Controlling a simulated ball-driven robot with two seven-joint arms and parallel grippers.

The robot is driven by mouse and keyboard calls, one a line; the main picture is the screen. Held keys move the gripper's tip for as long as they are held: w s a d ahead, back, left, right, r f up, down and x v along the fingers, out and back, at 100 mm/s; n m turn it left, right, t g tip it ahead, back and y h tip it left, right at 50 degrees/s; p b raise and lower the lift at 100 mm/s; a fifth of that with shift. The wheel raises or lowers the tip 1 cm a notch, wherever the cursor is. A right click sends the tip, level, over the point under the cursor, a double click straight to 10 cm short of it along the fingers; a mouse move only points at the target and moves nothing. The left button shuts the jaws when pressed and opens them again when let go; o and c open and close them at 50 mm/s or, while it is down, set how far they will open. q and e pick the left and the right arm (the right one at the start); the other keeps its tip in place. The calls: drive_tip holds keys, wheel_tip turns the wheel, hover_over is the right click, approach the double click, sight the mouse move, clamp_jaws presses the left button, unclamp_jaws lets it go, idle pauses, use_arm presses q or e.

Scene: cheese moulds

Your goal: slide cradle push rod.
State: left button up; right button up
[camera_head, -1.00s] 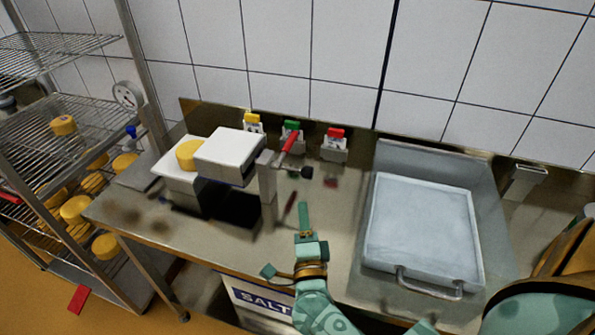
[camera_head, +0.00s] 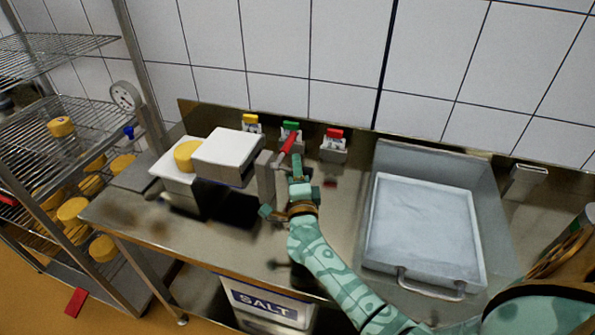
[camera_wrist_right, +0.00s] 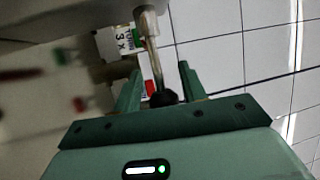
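A white cradle block (camera_head: 168,160) with a yellow cheese (camera_head: 187,155) on it stands at the left of the steel counter, beside a white-topped box (camera_head: 229,147) with an upright metal post (camera_head: 265,178). The push rod (camera_wrist_right: 152,52) shows in the right wrist view as a metal rod ending in a black knob (camera_wrist_right: 164,97). My right gripper (camera_head: 297,168) is right of the post and hides the knob in the head view. In the wrist view its fingers (camera_wrist_right: 160,88) are apart, with the knob between them; contact cannot be told. My left gripper is not in view.
A red handle (camera_head: 289,142) rises near my right gripper. Yellow, green and red tagged holders line the back wall, including the red one (camera_head: 334,145). A grey tray (camera_head: 420,225) lies at right. A wire rack (camera_head: 75,130) with cheeses stands left.

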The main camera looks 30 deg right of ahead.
clamp_jaws()
drive_tip(key=s+d+p, duration=0.1)
drive_tip(key=s+d, duration=0.1)
drive_tip(key=s, duration=0.1)
drive_tip(key=shift+s+d+p, duration=0.1)
drive_tip(key=shift+d+p, duration=0.2)
drive_tip(key=shift+p, duration=0.1)
drive_tip(key=shift+o, duration=0.5)
unclamp_jaws()
drive_tip(key=v, duration=1.5)
drive_tip(key=shift+s+a+f, duration=0.1)
drive_tip(key=shift+s+f, duration=0.15)
drive_tip(key=shift+s, duration=0.1)
drive_tip(key=shift+s+a, duration=0.15)
drive_tip(key=shift+s, duration=0.1)
